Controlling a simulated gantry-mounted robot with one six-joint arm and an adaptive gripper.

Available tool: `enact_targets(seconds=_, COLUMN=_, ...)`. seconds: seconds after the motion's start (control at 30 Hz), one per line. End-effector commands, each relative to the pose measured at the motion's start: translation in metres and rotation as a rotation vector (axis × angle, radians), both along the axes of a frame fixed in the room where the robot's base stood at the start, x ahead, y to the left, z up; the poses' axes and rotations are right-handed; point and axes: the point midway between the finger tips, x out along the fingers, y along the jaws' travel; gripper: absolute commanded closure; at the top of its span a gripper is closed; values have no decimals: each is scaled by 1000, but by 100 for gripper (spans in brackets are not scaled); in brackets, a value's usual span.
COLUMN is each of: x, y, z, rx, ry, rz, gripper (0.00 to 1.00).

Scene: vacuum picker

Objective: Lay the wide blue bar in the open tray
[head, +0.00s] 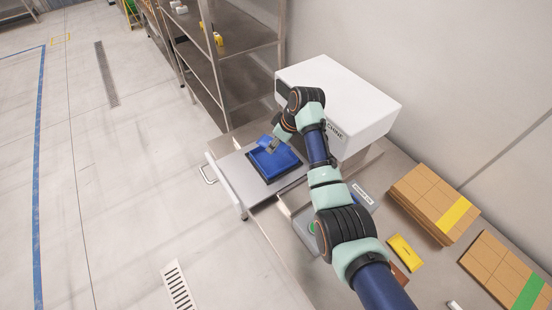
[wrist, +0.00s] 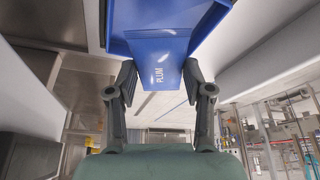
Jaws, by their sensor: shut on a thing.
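My gripper (head: 272,146) is over the open tray (head: 240,180), a grey drawer pulled out from the front of a white machine. In the wrist view my gripper (wrist: 162,88) has its two fingers on either side of a blue piece marked PLUM (wrist: 160,72). The marked part is narrow and meets a wider blue body at the top of that view. In the head view a blue piece (head: 265,141) shows at the fingertips, and a blue square surface (head: 275,164) lies below it within a black frame. I cannot tell whether these touch.
The white machine (head: 345,100) stands close behind the gripper. A control box with a green button (head: 311,228), a yellow block (head: 405,252) and striped cardboard boxes (head: 435,205) are on the bench to the right. Metal shelving (head: 215,80) stands at the back. The floor at left is clear.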

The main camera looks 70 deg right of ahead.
Motion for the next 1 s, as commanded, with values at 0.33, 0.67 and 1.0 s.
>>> enact_targets(seconds=0.33, x=0, y=0, z=-33, rx=1, ry=1, rz=-1, gripper=83)
enact_targets(seconds=0.67, x=0, y=0, z=-72, rx=0, ry=0, rz=0, gripper=83)
enact_targets(seconds=1.0, x=0, y=0, z=-74, rx=0, ry=0, rz=0, gripper=39)
